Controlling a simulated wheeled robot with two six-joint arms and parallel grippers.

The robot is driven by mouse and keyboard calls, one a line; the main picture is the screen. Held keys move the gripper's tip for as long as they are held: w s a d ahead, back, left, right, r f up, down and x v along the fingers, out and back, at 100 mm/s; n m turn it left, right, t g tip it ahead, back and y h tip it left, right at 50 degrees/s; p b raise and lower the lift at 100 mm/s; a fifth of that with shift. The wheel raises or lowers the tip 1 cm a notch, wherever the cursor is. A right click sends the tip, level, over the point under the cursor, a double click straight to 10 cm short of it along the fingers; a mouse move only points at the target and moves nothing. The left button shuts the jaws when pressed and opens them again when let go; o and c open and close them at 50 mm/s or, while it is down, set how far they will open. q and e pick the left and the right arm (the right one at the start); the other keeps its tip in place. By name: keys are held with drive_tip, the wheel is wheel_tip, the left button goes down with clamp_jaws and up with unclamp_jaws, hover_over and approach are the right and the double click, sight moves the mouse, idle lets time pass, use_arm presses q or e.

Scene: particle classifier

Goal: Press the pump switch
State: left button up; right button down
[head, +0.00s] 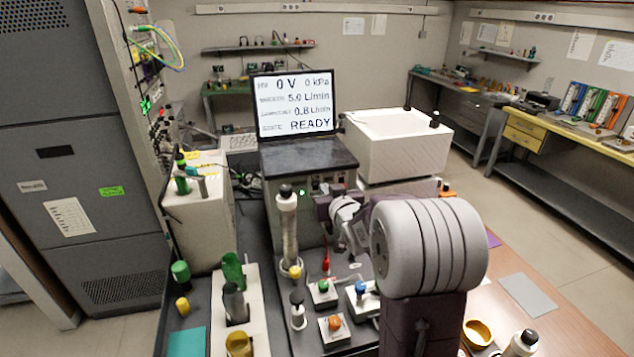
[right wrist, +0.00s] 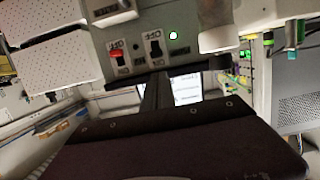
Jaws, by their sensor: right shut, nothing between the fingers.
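The front panel of the dark-topped instrument (head: 300,215) faces me in the head view. Two small switches sit on it. In the right wrist view, which is upside down, one is a red switch (right wrist: 117,56) and the other a black switch (right wrist: 155,48), each with an OFF/ON label. A green lamp (right wrist: 173,35) glows beside the black one. I cannot read which is the pump switch. My right gripper (head: 322,207) is shut and empty, close in front of the panel; its dark fingers (right wrist: 153,86) point toward the black switch. Contact cannot be told. My left gripper is out of view.
The monitor (head: 293,103) on the instrument reads 0 V, 0 kPa and READY. A white column with a black cap (head: 286,215) stands left of the gripper. Small boxes with coloured knobs, including a blue-knobbed box (head: 361,297), stand below. A white box (head: 398,145) is behind.

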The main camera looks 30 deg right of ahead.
sight(317, 188)
drive_tip(key=p+x, duration=0.1)
drive_tip(key=x, duration=0.6)
drive_tip(key=shift+w+d+f, duration=0.1)
drive_tip(key=shift+w+d, duration=0.1)
drive_tip(key=shift+w, duration=0.15)
wheel_tip(317, 188, down, 3)
drive_tip(key=b, duration=0.2)
drive_tip(key=shift+s+b, duration=0.15)
drive_tip(key=shift+b, duration=0.15)
drive_tip(key=shift+a, duration=0.1)
